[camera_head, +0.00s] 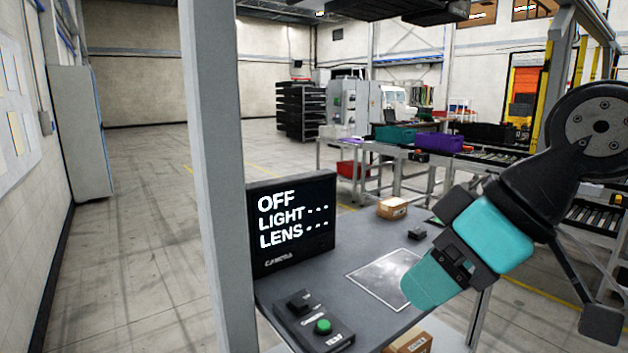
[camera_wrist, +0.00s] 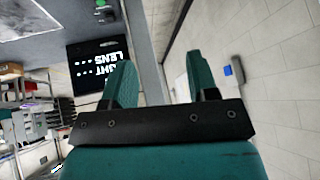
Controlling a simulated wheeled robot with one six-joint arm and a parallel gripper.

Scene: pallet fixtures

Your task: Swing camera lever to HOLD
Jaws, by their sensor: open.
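A dark control box (camera_head: 313,320) lies at the near left of the grey workbench, with a black knob or lever (camera_head: 298,300) and a green button (camera_head: 322,326). I cannot tell which way the lever points. A black camera screen (camera_head: 292,262) behind the box reads OFF, LIGHT and LENS. My gripper (camera_head: 424,287) hangs above the bench, right of the box and apart from it. In the wrist view, my gripper's teal fingers (camera_wrist: 158,76) are spread and empty. The screen (camera_wrist: 97,64) shows upside down there, with the green button (camera_wrist: 101,3) at the top edge.
A grey post (camera_head: 212,180) rises left of the screen. A cardboard box (camera_head: 392,208) and a small black block (camera_head: 417,233) sit on the bench's far side. A white-outlined square (camera_head: 380,280) marks the bench middle. Another cardboard box (camera_head: 410,343) is below the near edge.

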